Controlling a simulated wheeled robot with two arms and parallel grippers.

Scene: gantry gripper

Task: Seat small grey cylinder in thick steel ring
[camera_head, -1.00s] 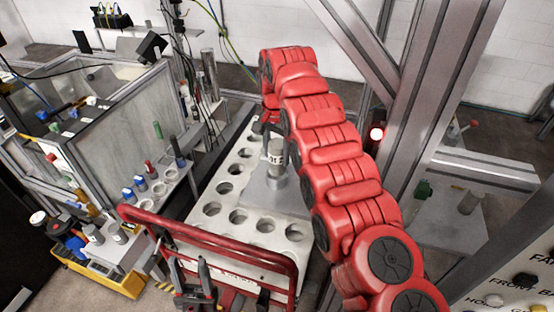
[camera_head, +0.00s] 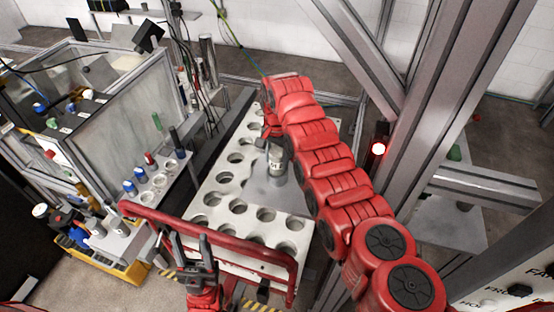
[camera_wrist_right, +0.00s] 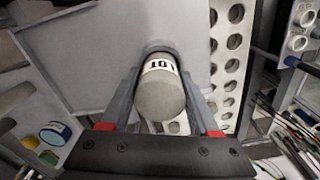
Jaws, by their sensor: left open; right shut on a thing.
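The small grey cylinder (camera_head: 276,157) stands upright, with a white lettered label band, near the plate's middle in the head view. In the right wrist view the cylinder (camera_wrist_right: 160,95) lies between my right gripper's (camera_wrist_right: 162,92) two fingers, which are shut on it. A wider grey steel ring (camera_head: 277,174) shows at its lower end; the ring's rim (camera_wrist_right: 158,46) also shows behind it in the right wrist view. How deep the cylinder sits in it is hidden. In the head view my right gripper is mostly hidden by its red arm. My left gripper (camera_head: 196,250) is open and empty by the red rail.
A white rack (camera_head: 214,187) with several round holes runs along the grey plate's left and front. A red rail (camera_head: 215,241) crosses in front of it. A metal upright (camera_head: 440,100) stands right of my right arm. A side shelf (camera_head: 158,187) holds small parts.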

